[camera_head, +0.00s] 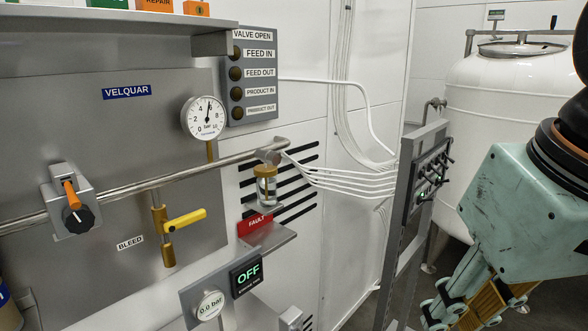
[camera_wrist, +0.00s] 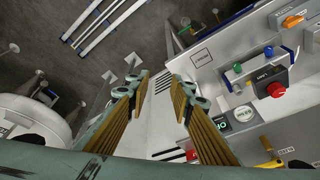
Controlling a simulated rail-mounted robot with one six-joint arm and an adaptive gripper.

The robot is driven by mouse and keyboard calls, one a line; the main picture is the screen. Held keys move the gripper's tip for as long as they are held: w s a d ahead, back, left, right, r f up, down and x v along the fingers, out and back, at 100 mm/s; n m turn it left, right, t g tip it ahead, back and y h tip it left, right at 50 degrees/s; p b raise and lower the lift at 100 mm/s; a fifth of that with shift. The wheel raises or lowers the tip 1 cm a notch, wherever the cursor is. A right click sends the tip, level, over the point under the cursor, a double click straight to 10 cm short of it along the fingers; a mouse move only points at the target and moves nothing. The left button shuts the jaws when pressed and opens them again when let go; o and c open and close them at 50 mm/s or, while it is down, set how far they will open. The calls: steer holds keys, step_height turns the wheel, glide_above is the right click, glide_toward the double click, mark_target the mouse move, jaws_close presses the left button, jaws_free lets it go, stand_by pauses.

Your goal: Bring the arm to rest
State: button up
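My gripper (camera_wrist: 159,92) shows in the wrist view with its two fingers apart and nothing between them. In the head view my gripper is at the lower right, a pale green body with brass-coloured finger pads, its tips partly cut off by the bottom edge. It appears apart from the panel and the tank, touching nothing that I can see. My arm enters from the right edge of the head view.
A steel panel (camera_head: 110,110) carries a yellow bleed handle (camera_head: 184,221), a pipe and a gauge (camera_head: 204,118). A grey valve rack (camera_head: 405,225) stands left of my gripper. A white tank (camera_head: 490,95) stands behind it. A red button (camera_wrist: 276,89) shows in the wrist view.

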steer(key=shift+m+h, duration=0.4)
steer(key=shift+m, duration=0.1)
steer(key=shift+s+d+f, duration=0.2)
steer(key=shift+s+f, duration=0.05)
steer(key=shift+s, duration=0.4)
steer(key=shift+s+d+f, duration=0.15)
steer(key=shift+s+f, duration=0.05)
steer(key=shift+s, duration=0.5)
steer(key=shift+s+d+f, duration=0.2)
steer(key=shift+s+f, duration=0.05)
steer(key=shift+s, duration=0.4)
